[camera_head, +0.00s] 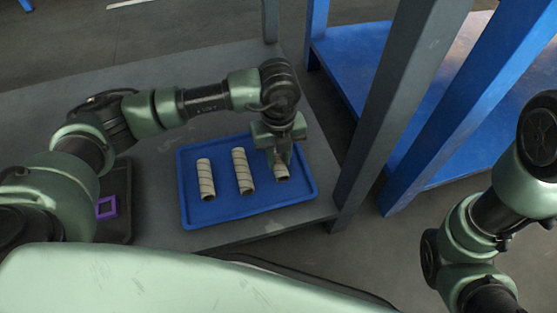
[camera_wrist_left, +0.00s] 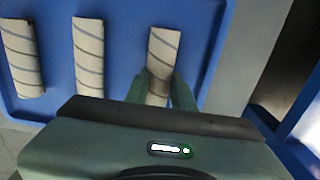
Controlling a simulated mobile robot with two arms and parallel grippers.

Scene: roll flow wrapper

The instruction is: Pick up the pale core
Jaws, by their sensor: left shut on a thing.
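Three pale cores with dark spiral lines are in a blue tray (camera_head: 246,211): a left core (camera_head: 205,180), a middle core (camera_head: 243,171) and a right core (camera_head: 282,175). My left gripper (camera_head: 280,163) points down over the right core and is shut on it. In the left wrist view the two fingers (camera_wrist_left: 159,88) lie on either side of the right core (camera_wrist_left: 163,48). The gripper hides much of this core in the head view. It is low at the tray, and I cannot tell whether the core touches the tray floor. My right gripper is not in view.
The tray lies on a grey table (camera_head: 150,165). A dark tray with a purple square frame (camera_head: 107,208) is at the left. A grey post (camera_head: 385,105) stands right of the blue tray, with blue shelving (camera_head: 345,50) behind. My right arm is at the right.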

